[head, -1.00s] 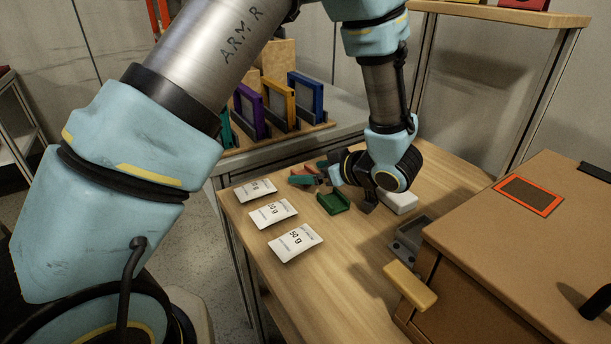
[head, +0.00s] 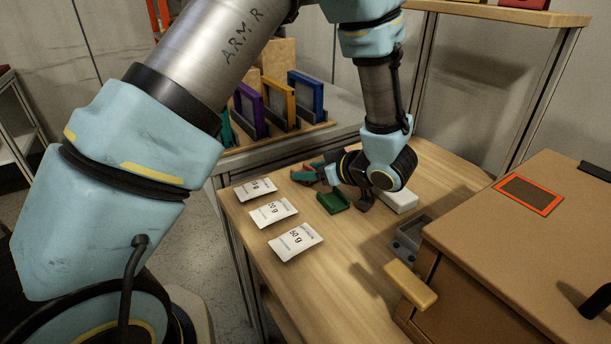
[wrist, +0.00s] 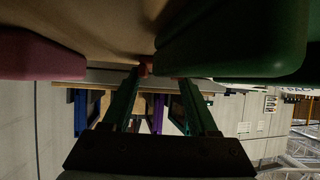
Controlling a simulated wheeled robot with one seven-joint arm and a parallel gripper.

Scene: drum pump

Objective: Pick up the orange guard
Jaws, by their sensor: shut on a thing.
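An orange-yellow framed panel (head: 281,104) stands upright in a rack at the back, between a purple and a blue one; it looks most like the orange guard. My gripper (head: 306,174) is low over the wooden table, well in front of that rack. In the wrist view its two green fingers (wrist: 146,72) converge on a small red thing (wrist: 145,68), mostly hidden, and are shut on it. I cannot tell whether it belongs to a larger piece. A green block (head: 333,202) lies just in front of my gripper and looms at right in the wrist view (wrist: 240,45).
Several white weight-marked packets (head: 270,211) lie at the table's left. A white block (head: 400,202) and grey tray (head: 408,240) lie right of my gripper. A brown box (head: 540,250) with an orange-edged panel (head: 528,196) fills the right. A pinkish piece (wrist: 40,55) is close in the wrist view.

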